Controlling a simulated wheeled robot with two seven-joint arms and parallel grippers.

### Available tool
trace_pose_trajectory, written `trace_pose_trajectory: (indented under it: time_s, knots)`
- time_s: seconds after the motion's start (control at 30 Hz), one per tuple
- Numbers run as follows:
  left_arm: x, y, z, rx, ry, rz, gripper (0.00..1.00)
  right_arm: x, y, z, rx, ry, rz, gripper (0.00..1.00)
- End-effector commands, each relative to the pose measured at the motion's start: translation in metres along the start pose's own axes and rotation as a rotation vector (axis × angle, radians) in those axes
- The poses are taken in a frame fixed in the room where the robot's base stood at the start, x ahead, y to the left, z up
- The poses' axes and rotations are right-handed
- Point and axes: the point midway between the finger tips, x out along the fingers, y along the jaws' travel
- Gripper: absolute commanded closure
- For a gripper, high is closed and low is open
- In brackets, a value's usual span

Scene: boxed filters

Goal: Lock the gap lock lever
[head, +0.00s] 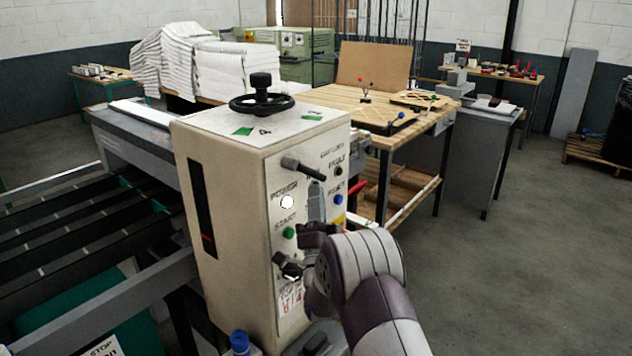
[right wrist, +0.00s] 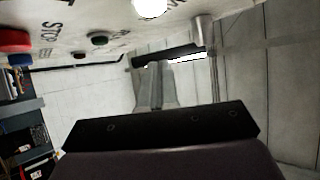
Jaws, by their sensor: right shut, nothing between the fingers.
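The gap lock lever (head: 304,168) is a black handle high on the front panel of the beige machine cabinet (head: 228,220). It slants down to the right from its pivot. In the right wrist view the lever (right wrist: 165,56) sticks out from a pale metal post. My right gripper (head: 316,188) is upright in front of the panel, its grey fingers shut and empty, the tips just below the lever's free end. In the right wrist view the fingers (right wrist: 155,85) reach close to the lever; I cannot tell whether they touch it. My left gripper is not in view.
A white lamp (head: 287,202), green button (head: 289,232), blue button (head: 339,199) and red button (head: 357,187) sit around the gripper. A black handwheel (head: 262,101) tops the cabinet. A wooden workbench (head: 440,104) stands behind. The floor on the right is open.

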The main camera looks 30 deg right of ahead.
Motion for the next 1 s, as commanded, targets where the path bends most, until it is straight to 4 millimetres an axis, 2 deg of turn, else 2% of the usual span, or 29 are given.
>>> trace_pose_trajectory:
  time_s: [0.17, 0.63, 0.77, 1.0]
  knots:
    - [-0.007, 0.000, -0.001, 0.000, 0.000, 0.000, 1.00, 0.014, 0.000, 0.000, -0.001, -0.001, 0.001, 1.00]
    - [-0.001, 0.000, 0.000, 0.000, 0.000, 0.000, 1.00, 0.014, 0.002, 0.001, -0.006, 0.000, -0.008, 1.00]
    - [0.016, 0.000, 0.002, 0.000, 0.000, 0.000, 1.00, 0.013, 0.006, 0.001, -0.024, 0.002, -0.041, 1.00]
    - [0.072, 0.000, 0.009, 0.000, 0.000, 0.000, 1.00, 0.016, 0.015, -0.001, -0.101, 0.003, -0.171, 1.00]
